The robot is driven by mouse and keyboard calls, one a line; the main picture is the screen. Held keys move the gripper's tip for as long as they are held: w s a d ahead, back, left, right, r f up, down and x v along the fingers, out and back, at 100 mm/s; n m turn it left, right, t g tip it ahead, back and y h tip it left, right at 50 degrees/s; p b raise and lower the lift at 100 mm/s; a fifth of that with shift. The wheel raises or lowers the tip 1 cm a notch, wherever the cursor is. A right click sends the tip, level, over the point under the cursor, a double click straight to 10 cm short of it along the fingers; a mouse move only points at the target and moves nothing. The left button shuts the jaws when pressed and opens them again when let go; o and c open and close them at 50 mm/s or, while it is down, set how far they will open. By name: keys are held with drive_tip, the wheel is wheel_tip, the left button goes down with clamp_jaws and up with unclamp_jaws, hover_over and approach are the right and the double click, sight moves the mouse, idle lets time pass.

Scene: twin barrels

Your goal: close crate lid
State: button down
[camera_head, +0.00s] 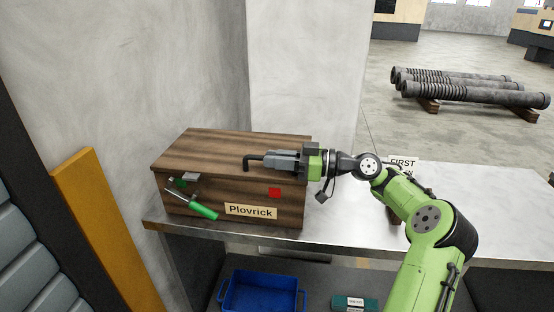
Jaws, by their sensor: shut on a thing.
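A dark brown wooden crate (235,190) stands on the left end of the metal table, with a "Plovrick" label (250,211) and a red square (274,193) on its front. Its lid (215,147) lies flat across the top, and I see no clear gap along its front edge. My gripper (280,161) reaches in from the right, over the right front part of the lid. I cannot tell whether the rod touches the lid. The gripper hides the lid's right part.
A green-handled tool (203,211) is at the crate's front left. The metal tabletop (490,205) is mostly clear to the right, with a sign reading "FIRST" (402,162) behind my arm. A blue bin (262,292) sits below. Concrete walls stand behind the crate.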

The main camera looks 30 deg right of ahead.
drive_tip(key=shift+f, duration=0.3)
drive_tip(key=c, duration=1.3)
unclamp_jaws()
drive_tip(key=shift+o, duration=0.9)
drive_tip(key=shift+s+r, duration=0.1)
drive_tip(key=p+v, duration=0.7)
drive_tip(key=v, duration=0.8)
drive_tip(key=shift+s+d, duration=0.2)
drive_tip(key=shift+d, duration=0.05)
